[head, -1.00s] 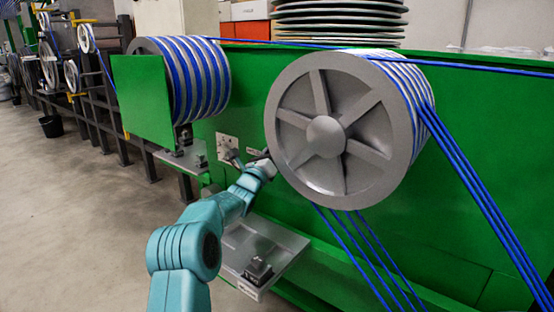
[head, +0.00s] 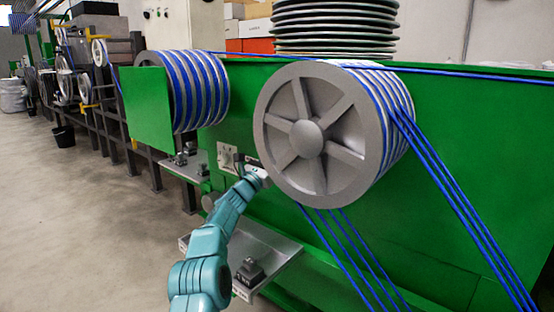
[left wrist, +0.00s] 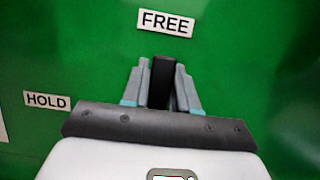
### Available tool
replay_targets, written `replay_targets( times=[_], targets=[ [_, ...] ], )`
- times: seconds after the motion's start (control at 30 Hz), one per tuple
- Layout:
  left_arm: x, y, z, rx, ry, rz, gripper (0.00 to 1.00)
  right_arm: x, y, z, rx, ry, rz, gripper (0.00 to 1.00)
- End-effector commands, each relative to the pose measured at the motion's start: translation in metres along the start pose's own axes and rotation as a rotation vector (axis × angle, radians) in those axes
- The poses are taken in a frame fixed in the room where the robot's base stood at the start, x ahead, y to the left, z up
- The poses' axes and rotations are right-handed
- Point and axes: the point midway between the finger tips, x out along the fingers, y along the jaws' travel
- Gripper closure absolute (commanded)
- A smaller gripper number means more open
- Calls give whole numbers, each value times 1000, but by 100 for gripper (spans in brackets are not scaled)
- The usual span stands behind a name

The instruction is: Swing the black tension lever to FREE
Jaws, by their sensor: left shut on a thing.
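The black tension lever (left wrist: 160,82) stands between the two grey fingers of my left gripper (left wrist: 161,80) in the left wrist view. The fingers are shut on it, one on each side. The lever's end is just below the white FREE label (left wrist: 166,23) on the green panel, and the HOLD label (left wrist: 47,100) is off to the left. In the head view my left gripper (head: 257,172) is against the green panel, at the left edge of the big grey wheel. The lever is too small or hidden to make out there. My right gripper is in neither view.
The spoked grey wheel (head: 308,138) wound with blue cable stands close to the right of my left gripper. Taut blue cables (head: 462,205) run down at the right. A metal shelf (head: 270,247) with a small dark block is below. Open floor lies at the left.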

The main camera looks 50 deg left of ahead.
Motion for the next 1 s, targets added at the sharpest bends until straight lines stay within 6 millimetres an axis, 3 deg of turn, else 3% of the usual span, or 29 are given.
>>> replay_targets(
  times=[0.4, 0.43, 0.47, 0.8, 1.0],
  targets=[
    [0, -2, -1, 13, 1, -7, 100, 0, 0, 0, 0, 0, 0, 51],
    [0, -2, -1, 13, 1, -7, 62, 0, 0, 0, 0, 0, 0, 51],
    [0, -2, -1, 13, 1, -6, 52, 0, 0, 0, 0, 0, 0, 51],
    [-2, -3, 0, 9, 0, -5, 51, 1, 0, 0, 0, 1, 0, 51],
    [-17, -3, -1, 9, 0, -5, 51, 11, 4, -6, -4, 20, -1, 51]
  ],
)
